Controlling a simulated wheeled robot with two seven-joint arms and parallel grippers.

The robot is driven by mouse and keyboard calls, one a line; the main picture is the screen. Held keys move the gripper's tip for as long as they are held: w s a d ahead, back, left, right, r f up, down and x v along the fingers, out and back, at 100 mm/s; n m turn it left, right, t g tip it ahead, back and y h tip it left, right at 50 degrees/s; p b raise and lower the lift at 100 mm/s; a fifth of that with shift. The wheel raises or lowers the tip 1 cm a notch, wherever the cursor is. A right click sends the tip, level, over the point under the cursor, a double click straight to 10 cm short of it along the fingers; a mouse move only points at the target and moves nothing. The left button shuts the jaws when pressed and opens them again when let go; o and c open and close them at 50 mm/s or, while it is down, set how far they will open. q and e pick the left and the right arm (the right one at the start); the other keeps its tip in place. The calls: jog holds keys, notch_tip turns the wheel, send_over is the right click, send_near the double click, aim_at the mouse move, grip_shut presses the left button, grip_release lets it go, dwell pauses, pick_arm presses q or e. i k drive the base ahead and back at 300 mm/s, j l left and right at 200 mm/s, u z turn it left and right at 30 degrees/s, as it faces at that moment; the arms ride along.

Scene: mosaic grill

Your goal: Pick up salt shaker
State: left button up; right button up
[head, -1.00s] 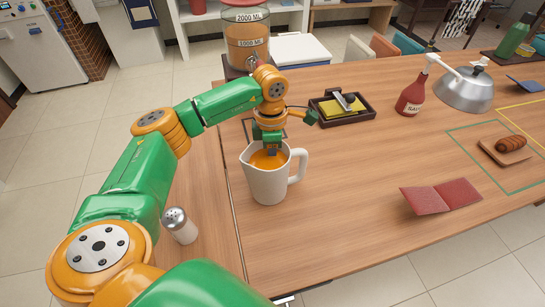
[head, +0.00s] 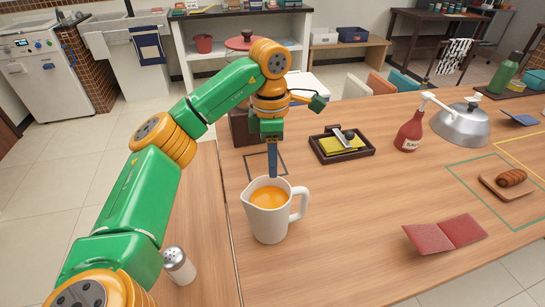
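The salt shaker (head: 180,266) stands upright at the lower left, on the wooden table section left of the seam. It is white or clear with a grey metal cap. My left gripper (head: 272,172) points straight down just behind and above the rim of a white jug. It is right of the shaker and higher up, well apart from it. Its fingers show edge-on as one narrow blue-grey strip, so I cannot tell whether they are open or shut. I see nothing hanging from it. My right gripper is not in view.
The white jug (head: 267,222), filled with orange liquid, stands right of the shaker. Farther right are a dark tray (head: 341,144), a red sauce bottle (head: 409,134), a metal dome (head: 461,127) and a red folded card (head: 445,233). The table between jug and card is clear.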

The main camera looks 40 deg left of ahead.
aim_at(181, 269)
jog(key=k+l, duration=1.15)
jog(key=k, duration=0.15)
